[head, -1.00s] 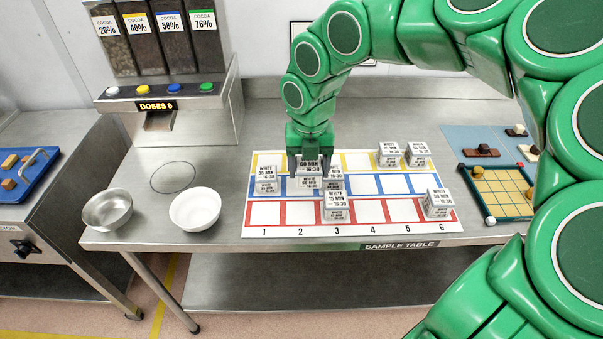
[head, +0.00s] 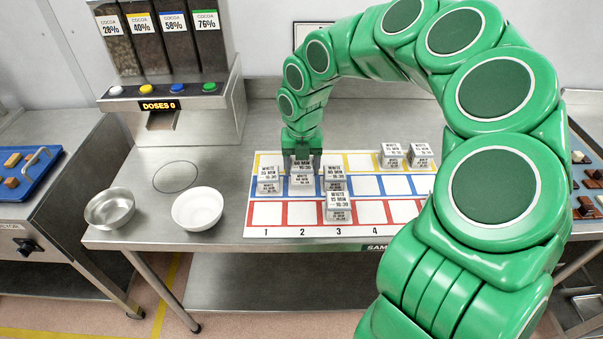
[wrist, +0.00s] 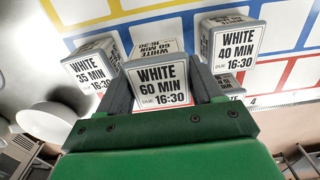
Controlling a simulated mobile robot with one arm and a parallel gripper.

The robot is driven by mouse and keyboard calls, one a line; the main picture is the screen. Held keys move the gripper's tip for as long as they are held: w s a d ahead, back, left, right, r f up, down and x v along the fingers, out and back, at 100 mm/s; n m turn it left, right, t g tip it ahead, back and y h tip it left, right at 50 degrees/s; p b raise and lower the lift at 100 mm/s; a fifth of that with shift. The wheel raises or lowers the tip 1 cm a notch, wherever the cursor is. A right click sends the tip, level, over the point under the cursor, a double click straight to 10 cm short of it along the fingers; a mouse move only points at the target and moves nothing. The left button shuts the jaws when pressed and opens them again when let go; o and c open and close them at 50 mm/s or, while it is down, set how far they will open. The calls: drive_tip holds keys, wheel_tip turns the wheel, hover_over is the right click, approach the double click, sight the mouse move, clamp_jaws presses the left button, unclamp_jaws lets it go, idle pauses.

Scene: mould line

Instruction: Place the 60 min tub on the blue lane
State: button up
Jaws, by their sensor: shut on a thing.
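The 60 min tub (head: 302,181) is a pale square tub with a printed label. Its label reads WHITE 60 MIN, DUE 16:30 in the wrist view (wrist: 161,84). My gripper (head: 302,168) is shut on it, one finger on each side. In the head view the tub is at column 2 of the blue lane (head: 362,185), the middle row of the mat. I cannot tell whether its base touches the mat. The 35 min tub (head: 269,181) stands just left of it, and another tub (head: 335,179) just right, at column 3.
A tub (head: 339,207) stands in front in the red lane at column 3. Two tubs (head: 392,155) (head: 420,156) stand in the yellow lane. A white bowl (head: 197,208) and a metal bowl (head: 109,208) are left of the mat. My arm hides the mat's right front.

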sight(301, 174)
drive_tip(key=shift+w+f, duration=0.15)
drive_tip(key=shift+f, duration=1.6)
drive_tip(key=o, duration=0.8)
drive_tip(key=shift+f, duration=0.1)
drive_tip(key=shift+o, duration=0.2)
drive_tip(key=shift+a, duration=0.1)
